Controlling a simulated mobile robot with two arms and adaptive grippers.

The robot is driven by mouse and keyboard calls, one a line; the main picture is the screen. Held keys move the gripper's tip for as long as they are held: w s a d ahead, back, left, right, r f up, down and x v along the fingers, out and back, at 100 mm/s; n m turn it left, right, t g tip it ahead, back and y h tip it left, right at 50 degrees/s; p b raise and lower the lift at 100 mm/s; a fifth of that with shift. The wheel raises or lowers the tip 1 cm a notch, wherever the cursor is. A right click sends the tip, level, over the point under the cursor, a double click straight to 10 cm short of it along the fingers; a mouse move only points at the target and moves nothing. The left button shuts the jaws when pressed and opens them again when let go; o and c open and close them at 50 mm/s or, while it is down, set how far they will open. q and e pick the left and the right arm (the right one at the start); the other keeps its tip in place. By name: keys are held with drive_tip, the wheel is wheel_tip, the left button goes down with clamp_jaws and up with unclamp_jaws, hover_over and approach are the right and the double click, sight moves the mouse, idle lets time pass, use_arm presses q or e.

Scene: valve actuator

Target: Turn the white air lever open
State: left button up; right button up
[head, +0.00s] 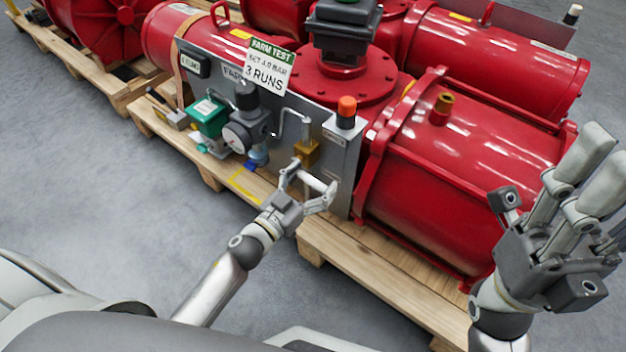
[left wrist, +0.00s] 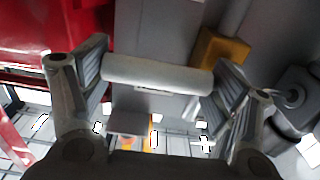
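The white air lever (head: 313,181) is a short white bar beside a brass valve body (head: 307,152) on the grey panel's lower front. My left gripper (head: 308,190) is at the lever with its fingers spread wide. In the left wrist view the lever (left wrist: 157,73) lies crosswise between the two fingertips of the left gripper (left wrist: 158,88). One end is close to the left finger and the other is close to the right finger; I cannot tell whether they touch. My right gripper (head: 555,190) is raised at the right with its fingers spread, empty.
A red actuator cylinder (head: 450,165) stands right of the panel on a wooden pallet (head: 385,275). A gauge (head: 237,137), a green box (head: 207,115) and an orange-topped button (head: 347,108) are near the lever. Grey floor (head: 90,190) is clear at the left.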

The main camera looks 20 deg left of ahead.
use_arm(q)
drive_tip(key=shift+d+r, duration=0.15)
drive_tip(key=c, duration=0.5)
drive_tip(key=shift+r, duration=0.1)
